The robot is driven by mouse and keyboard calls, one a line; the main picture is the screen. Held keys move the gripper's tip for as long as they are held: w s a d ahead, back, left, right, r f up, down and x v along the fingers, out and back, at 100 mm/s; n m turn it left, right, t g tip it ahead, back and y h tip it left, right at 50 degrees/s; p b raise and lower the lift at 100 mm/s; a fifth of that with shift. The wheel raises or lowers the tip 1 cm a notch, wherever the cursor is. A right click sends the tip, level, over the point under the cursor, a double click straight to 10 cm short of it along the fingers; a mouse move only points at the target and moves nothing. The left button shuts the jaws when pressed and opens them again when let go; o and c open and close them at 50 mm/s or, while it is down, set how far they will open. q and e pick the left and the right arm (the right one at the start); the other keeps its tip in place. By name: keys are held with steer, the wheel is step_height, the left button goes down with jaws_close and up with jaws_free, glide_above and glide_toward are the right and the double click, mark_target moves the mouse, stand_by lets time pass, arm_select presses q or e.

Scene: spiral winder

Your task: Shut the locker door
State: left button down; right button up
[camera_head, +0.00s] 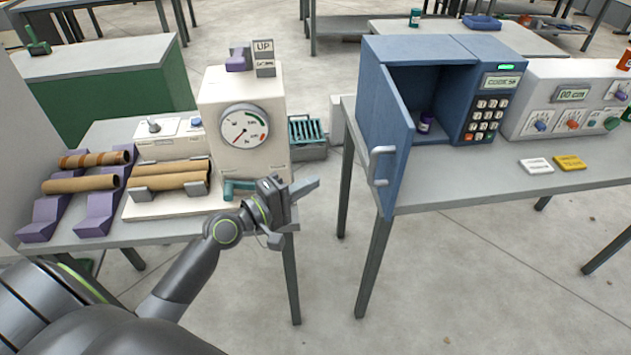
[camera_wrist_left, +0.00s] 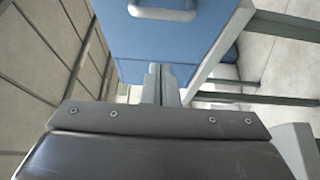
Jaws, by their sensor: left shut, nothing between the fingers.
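The blue locker (camera_head: 442,90) stands on the right-hand table. Its door (camera_head: 384,135) is swung wide open toward me, with a grey handle (camera_head: 378,165) on its outer face. My right gripper is not in view.
A keypad (camera_head: 487,115) with a green light is on the locker's front. A white and a yellow tag (camera_head: 569,162) lie on the right table (camera_head: 470,185). A gauge box (camera_head: 245,120) and cardboard tubes (camera_head: 80,184) are on the left table, close to my left arm.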

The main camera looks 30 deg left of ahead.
arm_select(q)
steer(key=w+d+p, duration=0.2)
steer(key=w+d, duration=0.5)
steer(key=w, duration=0.1)
steer(key=shift+d+p, duration=0.15)
steer(key=shift+p, duration=0.25)
